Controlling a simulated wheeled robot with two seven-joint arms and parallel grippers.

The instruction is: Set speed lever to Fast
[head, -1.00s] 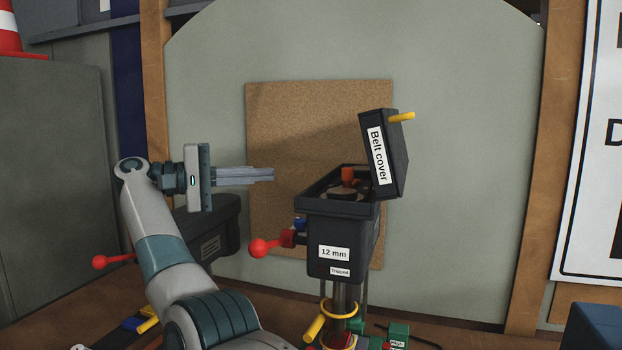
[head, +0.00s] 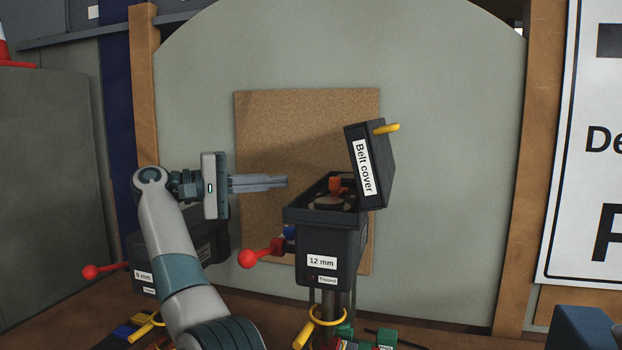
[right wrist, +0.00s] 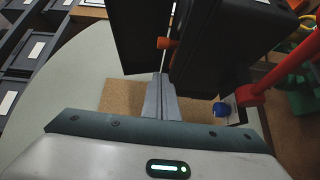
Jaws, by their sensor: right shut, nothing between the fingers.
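The black drill-press head labelled "12 mm" (head: 308,240) stands in the middle of the head view. Its belt cover (head: 377,165), labelled "Belt cover", is tilted up and open. Inside the open housing is an orange knob (head: 336,184) beside a dark round pulley; it also shows in the right wrist view as an orange peg (right wrist: 166,43). I cannot tell for certain which part is the speed lever, and no "Fast" mark is readable. My right gripper (head: 286,181) is shut and empty, left of the housing and apart from the knob. Its fingers (right wrist: 160,80) point toward the housing. My left gripper is not in view.
A red ball-ended handle (head: 248,258) sticks out left of the head, near a blue part. A second machine labelled "8 mm" (head: 143,276) stands behind my right arm. A yellow ring (head: 328,316) surrounds the column. A cork board (head: 255,120) is behind.

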